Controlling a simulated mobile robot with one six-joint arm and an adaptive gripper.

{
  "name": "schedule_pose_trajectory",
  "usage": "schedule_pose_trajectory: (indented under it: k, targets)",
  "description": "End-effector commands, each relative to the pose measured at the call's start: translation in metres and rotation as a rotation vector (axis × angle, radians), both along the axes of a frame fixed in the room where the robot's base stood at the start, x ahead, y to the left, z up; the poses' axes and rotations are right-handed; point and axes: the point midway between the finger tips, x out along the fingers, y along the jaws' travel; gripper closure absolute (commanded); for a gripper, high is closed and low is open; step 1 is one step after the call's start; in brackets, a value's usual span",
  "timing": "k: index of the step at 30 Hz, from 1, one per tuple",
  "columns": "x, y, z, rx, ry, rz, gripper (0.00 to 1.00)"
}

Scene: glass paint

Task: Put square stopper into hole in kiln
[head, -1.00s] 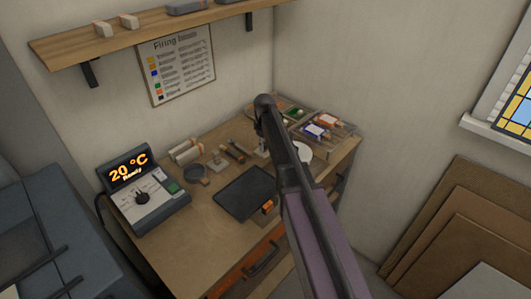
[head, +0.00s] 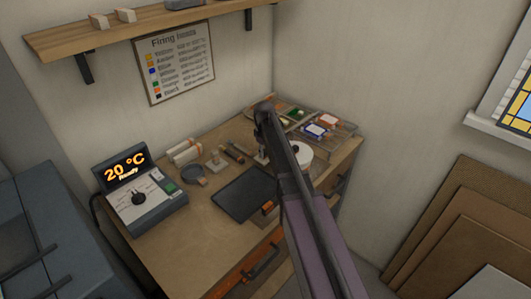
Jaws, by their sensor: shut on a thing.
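My gripper (head: 261,153) is over the back right part of the workbench, partly hidden behind my own arm. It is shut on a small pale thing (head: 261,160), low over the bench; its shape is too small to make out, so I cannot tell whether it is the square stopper. Another small pale block with a raised top (head: 216,164) sits on the bench to the left of my gripper. The blue-grey kiln (head: 30,235) stands at the lower left, only partly in view. I cannot make out its hole.
On the wooden bench (head: 205,232) are a controller reading 20 °C (head: 140,195), a dark flat tray (head: 245,193), a dark round dish (head: 194,175), a white round thing (head: 302,153) and a tray of paints (head: 318,130). A shelf (head: 150,28) hangs above. Boards lean at right.

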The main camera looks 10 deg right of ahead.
Motion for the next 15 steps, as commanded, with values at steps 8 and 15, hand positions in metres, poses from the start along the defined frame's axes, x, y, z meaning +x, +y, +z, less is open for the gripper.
schedule_pose_trajectory:
  k: [8,15]
  targets:
    - [0.0000,0.0001,-0.0028,0.000,0.000,0.000,0.40]
    - [0.0000,0.0002,-0.0028,0.000,0.000,0.000,0.35]
